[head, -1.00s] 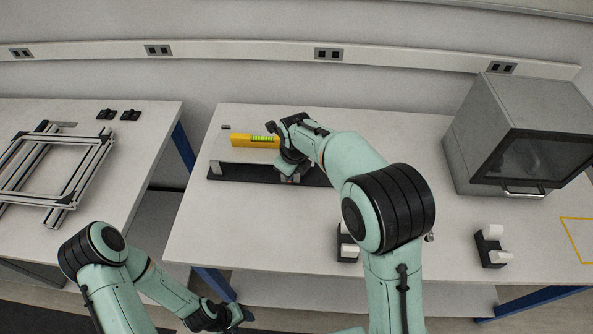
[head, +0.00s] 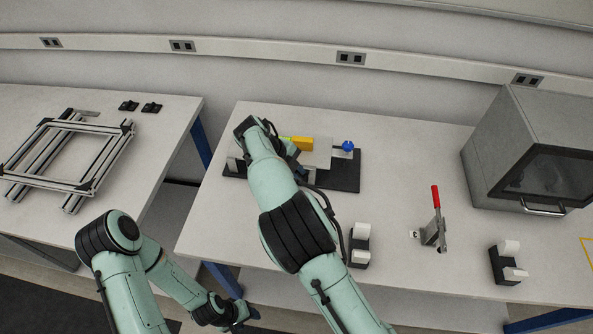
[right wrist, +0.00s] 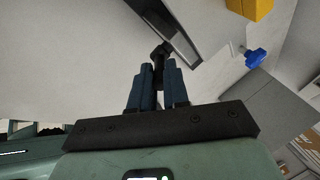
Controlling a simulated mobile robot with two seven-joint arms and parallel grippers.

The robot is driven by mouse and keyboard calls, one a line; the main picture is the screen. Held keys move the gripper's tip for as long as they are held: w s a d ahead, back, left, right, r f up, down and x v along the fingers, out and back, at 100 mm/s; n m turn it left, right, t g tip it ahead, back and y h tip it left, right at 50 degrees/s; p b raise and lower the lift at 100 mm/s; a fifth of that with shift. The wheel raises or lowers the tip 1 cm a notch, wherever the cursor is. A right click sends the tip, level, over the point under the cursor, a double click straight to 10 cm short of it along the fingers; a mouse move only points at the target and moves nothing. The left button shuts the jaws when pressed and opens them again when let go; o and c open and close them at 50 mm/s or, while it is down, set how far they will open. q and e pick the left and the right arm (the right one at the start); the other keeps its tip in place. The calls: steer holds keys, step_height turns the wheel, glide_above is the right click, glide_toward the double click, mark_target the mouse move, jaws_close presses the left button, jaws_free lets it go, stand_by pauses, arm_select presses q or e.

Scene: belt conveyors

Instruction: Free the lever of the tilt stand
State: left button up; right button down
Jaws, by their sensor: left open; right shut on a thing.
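The tilt stand has a long black base (head: 345,178) on the middle table. Its grey plate (head: 321,155), yellow spirit level (head: 303,143) and blue knob (head: 347,146) show beside my right arm; its left part is mostly covered. The yellow block (right wrist: 252,8) and blue knob (right wrist: 256,57) also show in the right wrist view. My right gripper (right wrist: 158,72) is shut on a slim black lever with a rounded end (right wrist: 160,50). My arm hides most of this grip in the head view. My left gripper (head: 240,311) is open and empty, low by the table's front edge.
A red-handled clamp (head: 436,205) and two black holders with white rolls (head: 360,240) (head: 507,262) stand on the table to the right. A grey box with a dark window (head: 540,150) stands far right. A metal frame (head: 65,155) lies on the left table.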

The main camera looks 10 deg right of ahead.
steer(key=shift+f, duration=0.1)
steer(key=c, duration=1.1)
jaws_free()
steer(key=shift+d, duration=0.1)
steer(key=v, duration=1.3)
